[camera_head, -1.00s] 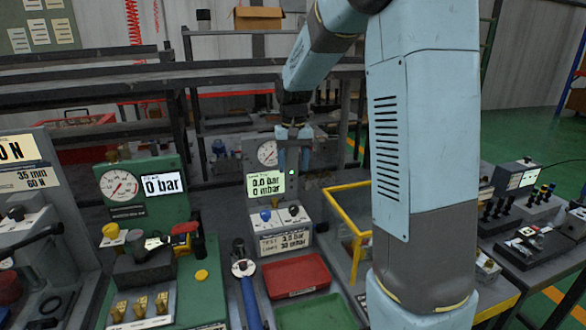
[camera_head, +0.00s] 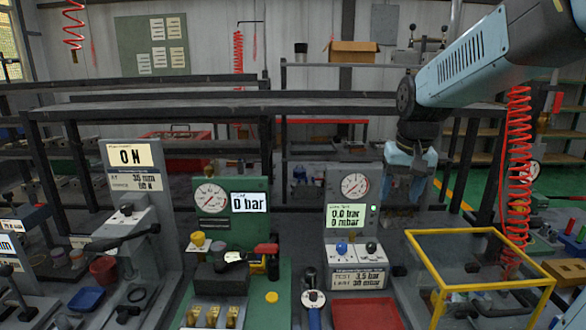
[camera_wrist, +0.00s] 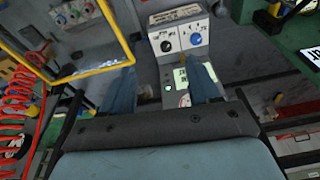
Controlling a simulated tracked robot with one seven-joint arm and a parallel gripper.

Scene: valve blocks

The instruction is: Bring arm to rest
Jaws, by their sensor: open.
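My arm reaches in from the upper right of the head view. My gripper (camera_head: 408,185) hangs downward at its end, to the right of the grey test panel (camera_head: 352,218) with its round gauge and green-lit display. In the wrist view my gripper (camera_wrist: 163,82) shows two blue fingers well apart with nothing held between them. The grey panel's white knob box (camera_wrist: 180,36) and lit display (camera_wrist: 182,82) show beyond the fingers.
A yellow frame (camera_head: 470,238) stands at the lower right, below my arm. A red coiled hose (camera_head: 516,165) hangs at the right. A green gauge panel (camera_head: 232,208) and a red tray (camera_head: 365,314) are on the bench. Dark shelving (camera_head: 180,112) runs behind.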

